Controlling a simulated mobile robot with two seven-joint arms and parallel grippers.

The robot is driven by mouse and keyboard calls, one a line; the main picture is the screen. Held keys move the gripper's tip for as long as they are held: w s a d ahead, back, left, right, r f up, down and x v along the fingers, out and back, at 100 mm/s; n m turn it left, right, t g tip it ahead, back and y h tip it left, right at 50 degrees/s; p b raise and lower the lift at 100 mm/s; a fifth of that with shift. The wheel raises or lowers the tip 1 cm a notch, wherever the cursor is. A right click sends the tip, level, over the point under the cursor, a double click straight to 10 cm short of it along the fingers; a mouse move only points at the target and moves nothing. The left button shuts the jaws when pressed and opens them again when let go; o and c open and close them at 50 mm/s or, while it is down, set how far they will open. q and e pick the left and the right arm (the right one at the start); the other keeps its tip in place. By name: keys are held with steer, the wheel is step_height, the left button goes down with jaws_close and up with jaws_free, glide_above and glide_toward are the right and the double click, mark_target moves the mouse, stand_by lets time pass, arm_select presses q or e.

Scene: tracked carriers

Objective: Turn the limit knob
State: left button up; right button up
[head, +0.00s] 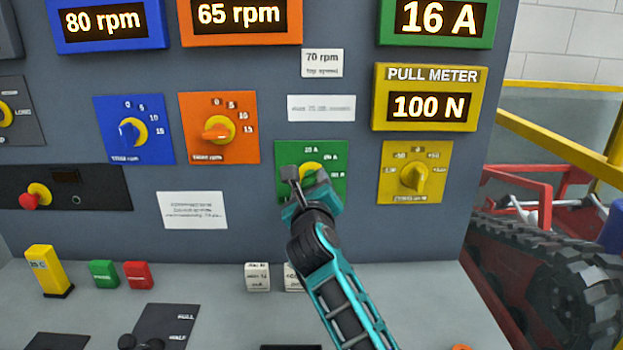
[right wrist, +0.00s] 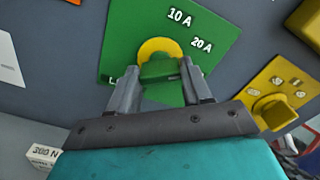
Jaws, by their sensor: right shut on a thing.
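The limit knob is a green grip on a yellow disc (head: 311,169), on a green plate (head: 284,155) marked with amp values. In the right wrist view, the green knob (right wrist: 160,70) sits between my two grey fingers, with "10 A" and "20 A" marks to its upper right. My right gripper (head: 306,179) is shut on the knob, one finger on each side. In the head view the gripper hides most of the knob, so its exact pointing is hard to tell. The green display (head: 437,20) above reads 16 A. My left gripper is not in view.
A yellow knob (head: 415,177) sits right of the green plate, and an orange knob (head: 216,133) and a blue knob (head: 130,131) to the left. The pull meter (head: 428,98) reads 100 N. White blocks (head: 257,277) stand on the desk below. A tracked carrier (head: 555,280) is at right.

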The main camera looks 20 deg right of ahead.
steer(key=shift+n, duration=1)
steer(key=o, duration=1.1)
steer(key=shift+c, duration=0.2)
